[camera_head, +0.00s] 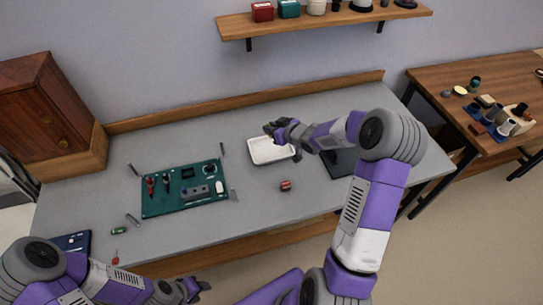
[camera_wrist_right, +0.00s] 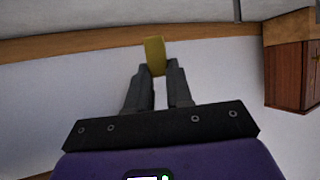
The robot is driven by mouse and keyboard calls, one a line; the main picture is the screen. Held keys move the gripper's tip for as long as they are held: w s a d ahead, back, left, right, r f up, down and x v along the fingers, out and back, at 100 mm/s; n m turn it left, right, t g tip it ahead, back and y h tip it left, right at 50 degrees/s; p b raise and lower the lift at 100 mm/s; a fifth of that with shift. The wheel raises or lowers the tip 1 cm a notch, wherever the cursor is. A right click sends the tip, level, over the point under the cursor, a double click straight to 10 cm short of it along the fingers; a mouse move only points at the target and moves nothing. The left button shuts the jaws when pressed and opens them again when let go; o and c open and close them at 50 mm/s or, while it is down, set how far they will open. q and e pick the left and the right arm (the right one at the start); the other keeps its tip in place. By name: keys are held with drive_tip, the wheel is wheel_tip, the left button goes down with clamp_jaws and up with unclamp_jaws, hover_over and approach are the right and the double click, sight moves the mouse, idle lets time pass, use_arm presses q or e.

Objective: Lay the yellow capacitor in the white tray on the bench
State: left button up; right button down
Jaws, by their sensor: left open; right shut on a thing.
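The yellow capacitor (camera_wrist_right: 154,55) shows in the right wrist view, between the fingertips of my right gripper (camera_wrist_right: 156,72). In the head view my right gripper (camera_head: 269,129) is shut at the back edge of the white tray (camera_head: 268,155), as seen in the picture; how high it is above the tray I cannot tell. The capacitor is too small there to make out clearly. The tray lies on the grey bench (camera_head: 200,245), and the part of it that shows is empty. My left gripper (camera_head: 197,290) is open and empty near the bench's front edge, low in the head view.
A green circuit board (camera_head: 155,205) with parts on it lies left of the tray. A small red cylinder (camera_head: 286,185) stands in front of the tray. A dark flat pad (camera_head: 340,162) lies right of it, partly behind my right arm. A wooden cabinet (camera_head: 40,110) stands at the left.

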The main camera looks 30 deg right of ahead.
drive_tip(key=f, duration=0.1)
drive_tip(key=f+b, duration=0.1)
drive_tip(key=f, duration=0.1)
drive_tip(key=d+f+b, duration=0.1)
drive_tip(key=f, duration=0.1)
drive_tip(key=shift+w+f, duration=0.15)
drive_tip(key=shift+w, duration=0.05)
drive_tip(key=shift+a+f+b, duration=0.1)
drive_tip(key=shift+f+b, duration=0.9)
drive_tip(key=shift+f, duration=1.4)
drive_tip(key=shift+r, duration=0.1)
drive_tip(key=shift+f, duration=0.2)
drive_tip(key=c, duration=1)
unclamp_jaws()
drive_tip(key=shift+c, duration=0.2)
drive_tip(key=shift+r, duration=0.15)
